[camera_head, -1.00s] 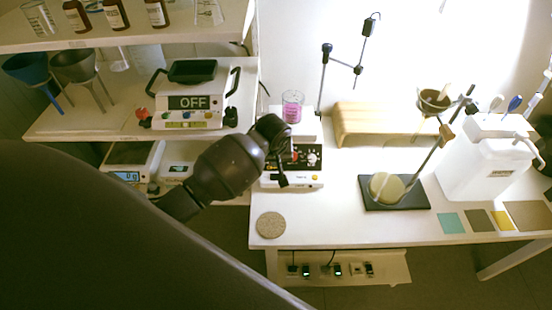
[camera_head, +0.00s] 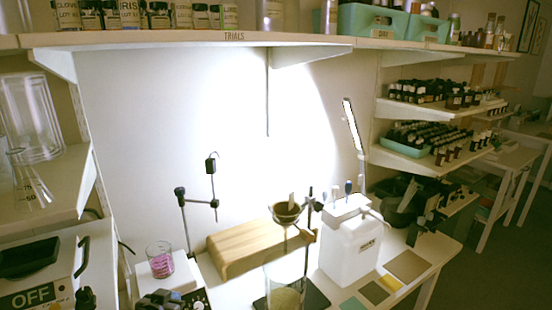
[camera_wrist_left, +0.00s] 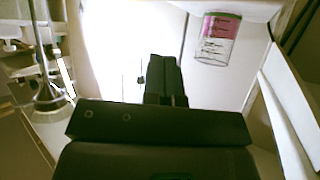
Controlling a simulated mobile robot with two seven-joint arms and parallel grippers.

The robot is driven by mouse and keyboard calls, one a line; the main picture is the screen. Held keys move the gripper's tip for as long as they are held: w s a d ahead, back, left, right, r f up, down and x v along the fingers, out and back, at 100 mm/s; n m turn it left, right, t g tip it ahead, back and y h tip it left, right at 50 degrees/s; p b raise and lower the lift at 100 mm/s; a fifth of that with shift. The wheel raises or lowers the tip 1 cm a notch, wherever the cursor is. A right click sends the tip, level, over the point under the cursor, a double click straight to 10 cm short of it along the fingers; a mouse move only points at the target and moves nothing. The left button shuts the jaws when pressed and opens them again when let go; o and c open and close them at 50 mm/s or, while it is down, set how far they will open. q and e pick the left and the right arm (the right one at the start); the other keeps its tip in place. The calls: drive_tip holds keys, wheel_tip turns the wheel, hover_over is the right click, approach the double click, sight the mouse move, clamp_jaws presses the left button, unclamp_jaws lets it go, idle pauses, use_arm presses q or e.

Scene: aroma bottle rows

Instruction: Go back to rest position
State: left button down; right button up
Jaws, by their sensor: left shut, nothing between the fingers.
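My left gripper (camera_head: 163,300) shows dark at the bottom edge of the head view, in front of the bench and below the beaker of pink liquid (camera_head: 160,260). In the left wrist view its fingers (camera_wrist_left: 166,78) are together with nothing between them. The beaker also shows in the left wrist view (camera_wrist_left: 216,40), up and to the right of the fingers and apart from them. My right gripper is in neither view.
A wooden block (camera_head: 240,250), a white jug (camera_head: 350,245) and a stand with a funnel (camera_head: 286,212) occupy the bench. A shelf marked TRIALS (camera_head: 232,38) spans above. Bottle racks (camera_head: 435,145) line the right.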

use_arm(q)
drive_tip(key=s+a+f+b, duration=0.1)
drive_tip(key=s+f, duration=0.5)
drive_tip(key=s, duration=0.6)
drive_tip(key=s+a+f+y, duration=0.1)
drive_tip(key=s+f, duration=0.5)
drive_tip(key=s, duration=0.7)
drive_tip(key=shift+s+a+f+n+g+b, duration=0.15)
drive_tip(key=shift+s+f+n+g+b, duration=0.15)
drive_tip(key=shift+f+n+b, duration=0.1)
